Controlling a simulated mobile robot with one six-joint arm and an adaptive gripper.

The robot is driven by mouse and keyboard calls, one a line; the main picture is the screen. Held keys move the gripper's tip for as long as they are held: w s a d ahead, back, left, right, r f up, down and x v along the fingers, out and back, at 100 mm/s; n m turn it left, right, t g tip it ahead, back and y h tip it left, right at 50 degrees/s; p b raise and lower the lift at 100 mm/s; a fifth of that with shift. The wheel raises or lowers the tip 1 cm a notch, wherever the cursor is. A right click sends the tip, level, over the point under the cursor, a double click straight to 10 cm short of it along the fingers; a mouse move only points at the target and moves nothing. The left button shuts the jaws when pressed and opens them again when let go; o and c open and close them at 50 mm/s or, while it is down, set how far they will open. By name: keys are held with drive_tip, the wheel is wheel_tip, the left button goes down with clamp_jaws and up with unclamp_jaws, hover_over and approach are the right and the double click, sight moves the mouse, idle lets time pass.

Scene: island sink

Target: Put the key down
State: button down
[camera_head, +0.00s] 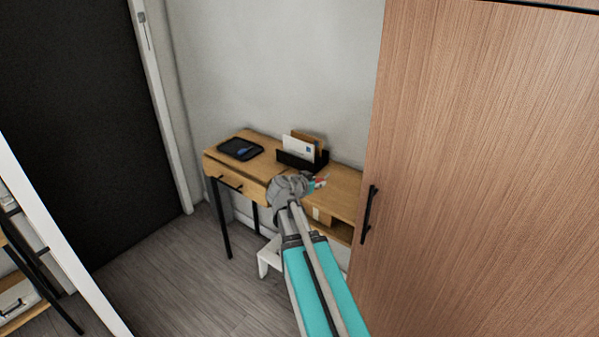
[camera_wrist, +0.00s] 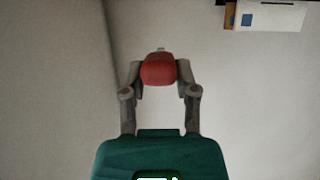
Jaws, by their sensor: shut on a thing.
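My gripper (camera_wrist: 158,80) is shut on a small red thing in the wrist view, which I take to be the key (camera_wrist: 158,69); only its rounded red part shows clearly. In the head view my gripper (camera_head: 316,184) is above the front edge of the wooden desk (camera_head: 345,184), and a bit of the red key (camera_head: 320,181) shows at its tip. I cannot tell how high the key is above the desk.
A dark tray (camera_head: 225,152) with a blue thing (camera_head: 243,152) lies on the desk's left. A black letter holder (camera_head: 290,159) with envelopes (camera_head: 298,148) stands behind my gripper. A tall wooden cabinet door (camera_head: 480,170) is close on the right. A white stool (camera_head: 267,258) stands below.

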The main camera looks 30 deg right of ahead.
drive_tip(key=b, duration=0.4)
hover_over(336, 196)
drive_tip(key=s+a, duration=0.2)
drive_tip(key=a, duration=0.2)
wheel_tip(336, 196, down, 5)
drive_tip(key=d+f+b, duration=0.1)
drive_tip(key=b, duration=0.1)
drive_tip(key=w+d+f+b, duration=0.1)
drive_tip(key=f+b, duration=0.1)
drive_tip(key=shift+w, duration=0.15)
drive_tip(key=shift+w+d+f+b, duration=0.25)
drive_tip(key=shift+d+f+b, duration=0.2)
drive_tip(key=shift+d+f, duration=0.1)
drive_tip(key=shift+w+d+f+b, duration=0.1)
drive_tip(key=shift+d+f+b, duration=0.15)
drive_tip(key=shift+f+b, duration=0.2)
drive_tip(key=shift+d+f+b, duration=0.15)
drive_tip(key=shift+f+b, duration=1.4)
drive_tip(key=shift+b, duration=0.05)
drive_tip(key=shift+f, duration=0.2)
